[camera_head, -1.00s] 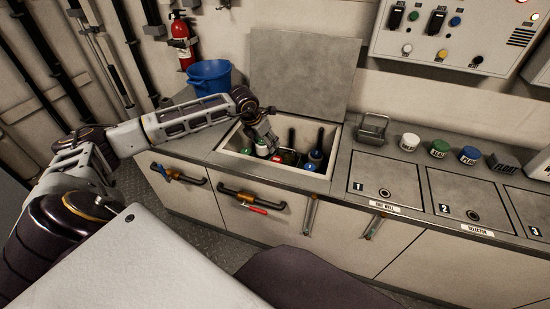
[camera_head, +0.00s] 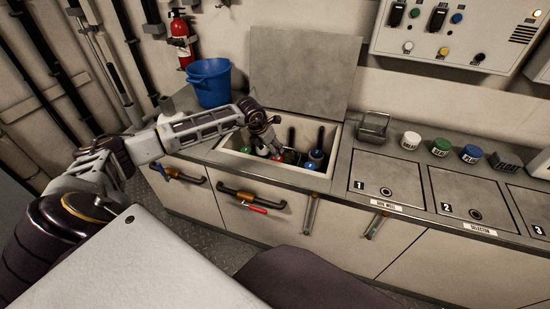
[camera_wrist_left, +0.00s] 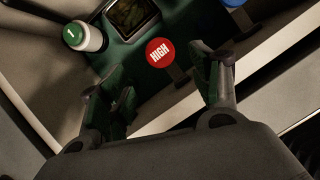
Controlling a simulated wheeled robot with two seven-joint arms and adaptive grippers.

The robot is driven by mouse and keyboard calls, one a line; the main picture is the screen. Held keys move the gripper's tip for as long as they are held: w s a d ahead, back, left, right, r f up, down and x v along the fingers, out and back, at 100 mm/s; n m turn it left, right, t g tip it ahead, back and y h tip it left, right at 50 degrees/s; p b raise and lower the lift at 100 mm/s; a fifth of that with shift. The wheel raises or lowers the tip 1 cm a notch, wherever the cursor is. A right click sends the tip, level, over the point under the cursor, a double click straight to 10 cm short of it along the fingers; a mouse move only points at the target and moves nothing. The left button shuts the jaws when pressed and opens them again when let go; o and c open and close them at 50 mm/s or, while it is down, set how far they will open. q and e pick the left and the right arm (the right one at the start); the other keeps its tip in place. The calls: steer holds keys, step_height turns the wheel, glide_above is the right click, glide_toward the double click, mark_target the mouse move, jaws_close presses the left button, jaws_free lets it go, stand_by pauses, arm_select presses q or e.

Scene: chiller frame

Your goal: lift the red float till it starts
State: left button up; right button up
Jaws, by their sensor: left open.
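The red float, a round red cap marked HIGH (camera_wrist_left: 160,52), is inside the open well. In the head view its red top (camera_head: 278,157) shows just below the gripper. My left gripper (camera_head: 268,147) reaches down into the well. In the left wrist view its fingers (camera_wrist_left: 152,88) are spread open, with the red cap ahead between their tips. I see no grip on it. A green-capped float marked 1 (camera_wrist_left: 82,36) stands left of the red cap, and a blue cap (camera_wrist_left: 233,2) is partly cut off at the top right. My right gripper is not in view.
The well's pale rim (camera_head: 328,174) surrounds the floats, and its raised lid (camera_head: 303,75) stands behind. A blue bucket (camera_head: 209,82) is at the left. A wire holder (camera_head: 373,128) and white, green and blue caps stand right. Closed hatches (camera_head: 388,178) lie in front.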

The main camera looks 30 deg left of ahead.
arm_select(q)
steer(key=b+x, duration=0.1)
steer(key=x, duration=0.5)
steer(key=shift+w+f, duration=0.1)
steer(key=shift+f, duration=0.1)
steer(key=shift+w+f+b, duration=0.25)
steer(key=shift+f+b, duration=0.1)
steer(key=shift+f, duration=0.15)
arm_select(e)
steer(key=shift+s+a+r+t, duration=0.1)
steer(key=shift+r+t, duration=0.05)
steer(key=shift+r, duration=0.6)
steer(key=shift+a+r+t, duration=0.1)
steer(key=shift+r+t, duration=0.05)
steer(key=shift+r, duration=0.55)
arm_select(q)
jaws_close()
steer(key=shift+r+p, duration=0.35)
steer(key=shift+r, duration=0.5)
steer(key=shift+r+p, duration=1)
steer(key=shift+r, duration=0.6)
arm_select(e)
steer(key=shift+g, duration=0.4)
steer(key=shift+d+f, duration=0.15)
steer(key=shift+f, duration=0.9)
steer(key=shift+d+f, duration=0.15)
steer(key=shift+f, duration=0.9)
